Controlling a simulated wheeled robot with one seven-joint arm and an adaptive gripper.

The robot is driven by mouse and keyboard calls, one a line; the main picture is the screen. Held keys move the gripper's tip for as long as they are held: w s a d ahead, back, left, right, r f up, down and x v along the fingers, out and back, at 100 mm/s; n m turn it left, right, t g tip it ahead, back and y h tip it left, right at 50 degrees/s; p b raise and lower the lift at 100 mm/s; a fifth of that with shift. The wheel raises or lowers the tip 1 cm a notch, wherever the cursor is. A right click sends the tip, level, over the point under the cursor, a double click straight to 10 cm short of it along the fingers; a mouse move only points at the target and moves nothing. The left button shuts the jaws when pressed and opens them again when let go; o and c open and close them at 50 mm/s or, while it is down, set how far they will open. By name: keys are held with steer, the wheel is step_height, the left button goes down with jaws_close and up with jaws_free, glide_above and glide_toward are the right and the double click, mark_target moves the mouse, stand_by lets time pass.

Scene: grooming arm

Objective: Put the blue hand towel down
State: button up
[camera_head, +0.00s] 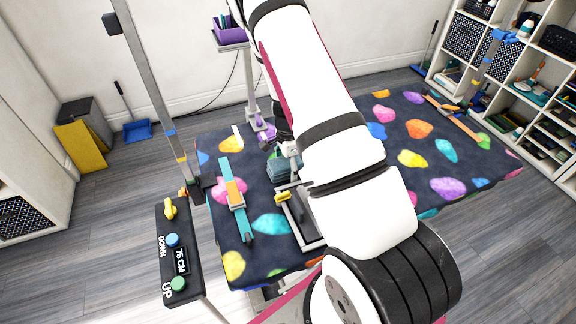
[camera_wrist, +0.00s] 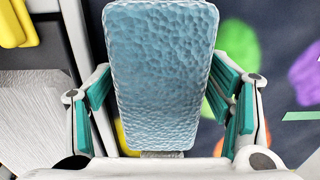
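The blue hand towel (camera_wrist: 160,75) is a folded, dimpled, light blue pad that fills the middle of the wrist view. My gripper (camera_wrist: 162,75) has one teal-padded finger at each long side of it, and the fingertips appear to touch its edges. In the head view the towel (camera_head: 284,168) shows as a grey-blue folded block over the grooming table (camera_head: 268,228), just below my gripper. My arm covers part of the gripper there. Whether the towel's underside touches anything is hidden.
The table top has a dark mat with bright spots. A teal and orange strap (camera_head: 235,195) lies left of the towel. A tray (camera_head: 314,245) and a yellow item (camera_head: 283,196) are close in front of it. A post (camera_head: 150,90) rises at the left, near a control panel (camera_head: 176,255).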

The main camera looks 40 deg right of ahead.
mark_target(287, 161)
step_height(287, 161, up, 12)
steer(key=s+a+r+n+t+y, duration=0.1)
steer(key=s+a+r+n, duration=0.2)
steer(key=a+r+n, duration=0.5)
steer(key=s+a+r+n+t+y, duration=0.1)
steer(key=s+a+r+n, duration=0.15)
steer(key=a+r, duration=0.65)
steer(key=s+a+r+n+t+h, duration=0.1)
steer(key=s+r+n, duration=0.4)
steer(key=s, duration=0.3)
steer(key=s+a+r+n+t+h, duration=0.1)
steer(key=s+r+n, duration=0.4)
steer(key=s, duration=0.4)
steer(key=shift+a+r+n+t, duration=0.35)
steer(key=shift+r+t, duration=0.05)
steer(key=shift+r, duration=0.3)
steer(key=shift+s, duration=0.1)
